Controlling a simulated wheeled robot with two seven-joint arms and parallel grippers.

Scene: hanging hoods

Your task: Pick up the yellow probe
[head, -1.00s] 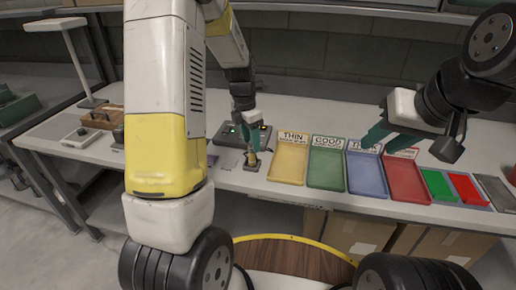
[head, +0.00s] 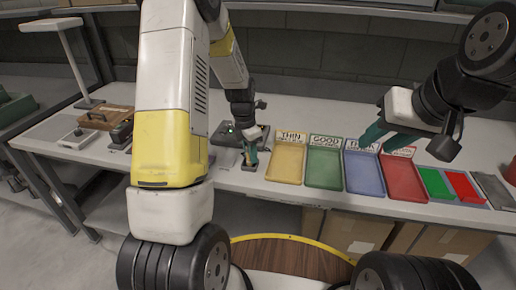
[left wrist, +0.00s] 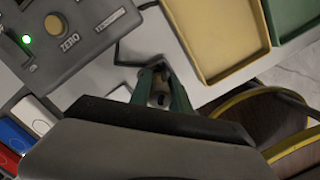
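The yellow probe is mostly hidden by my left gripper in the head view. It stands in a small dark holder (head: 250,166) on the bench, left of the yellow tray. My left gripper (head: 251,155) points down over the holder with its green fingers around the probe's place. In the left wrist view a small pale and dark top, likely the probe (left wrist: 160,92), shows between the two green fingers (left wrist: 163,84); whether they touch it I cannot tell. My right gripper (head: 387,135) is open and empty above the blue and red trays.
A yellow tray (head: 285,166), green tray (head: 324,167), blue tray (head: 363,175) and red tray (head: 403,183) stand in a row to the right. A grey box with a green light and ZERO knob (left wrist: 57,22) stands beside the holder. Several small items lie at left.

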